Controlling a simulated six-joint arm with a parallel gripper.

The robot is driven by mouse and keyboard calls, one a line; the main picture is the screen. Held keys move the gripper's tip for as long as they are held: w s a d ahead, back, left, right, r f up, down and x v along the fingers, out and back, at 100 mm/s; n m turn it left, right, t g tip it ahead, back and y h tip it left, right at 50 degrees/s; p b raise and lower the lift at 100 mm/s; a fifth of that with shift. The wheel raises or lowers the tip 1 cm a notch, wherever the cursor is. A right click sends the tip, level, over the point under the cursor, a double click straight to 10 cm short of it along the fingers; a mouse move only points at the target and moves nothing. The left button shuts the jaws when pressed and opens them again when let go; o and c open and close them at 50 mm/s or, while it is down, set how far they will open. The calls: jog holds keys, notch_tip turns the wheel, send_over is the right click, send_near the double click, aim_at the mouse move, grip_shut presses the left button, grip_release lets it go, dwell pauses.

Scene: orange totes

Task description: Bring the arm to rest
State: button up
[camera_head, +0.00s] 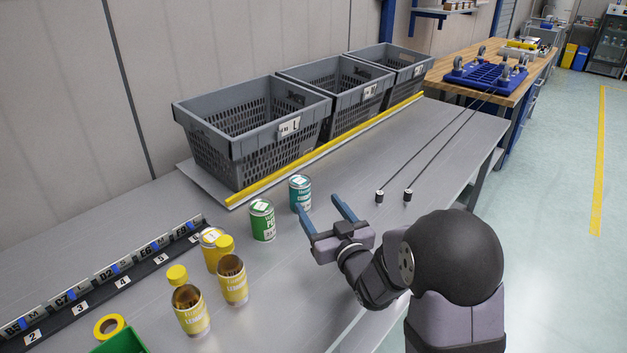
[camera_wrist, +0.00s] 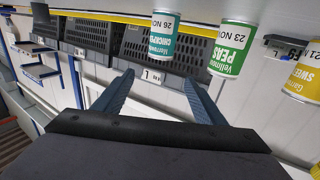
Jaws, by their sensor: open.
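My gripper (camera_head: 322,214) is open and empty, held over the grey table with its two blue fingers apart. In the wrist view the fingers (camera_wrist: 155,95) are spread with nothing between them. A teal can (camera_head: 300,193) stands on the table just beyond the fingertips; it also shows in the wrist view (camera_wrist: 163,38). A green can (camera_head: 262,221) stands to its left, and shows in the wrist view (camera_wrist: 232,50). I cannot tell the exact gap between the fingers and the teal can.
Grey crates (camera_head: 252,127) stand in a row behind a yellow strip (camera_head: 325,149).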

jog(key=shift+s+d+f+g+h+p, duration=0.15)
jog(key=shift+s+f+g+h+p, duration=0.35)
jog(key=shift+g, duration=0.3)
jog(key=s+d+f+g+h+p, duration=0.1)
jog(key=s+g, duration=0.1)
jog(key=s, duration=0.1)
jog(key=s+d+f+m+g+h+p, duration=0.1)
jog(key=s+g, duration=0.1)
jog(key=s, duration=0.1)
jog(key=s+d+f+m+g+h+p, duration=0.1)
jog(key=s+d+f+g, duration=0.1)
jog(key=s, duration=0.2)
jog(key=shift+d+p, duration=0.1)
jog(key=shift+p, duration=0.3)
jog(key=s+d+m+g+h+p, duration=0.25)
jog(key=s+d+g, duration=0.3)
jog(key=s, duration=0.75)
jog(key=s+a+f+g+b, duration=0.1)
jog(key=s+f+g+b, duration=0.3)
jog(key=s+f+b, duration=0.6)
notch_tip(320, 180, up, 12)
jog(key=p, duration=1.4)
jog(key=shift+w+a+n+y+p, duration=0.2)
jog(key=shift+a+n+y+p, duration=0.1)
jog(key=shift+n+y+p, duration=0.15)
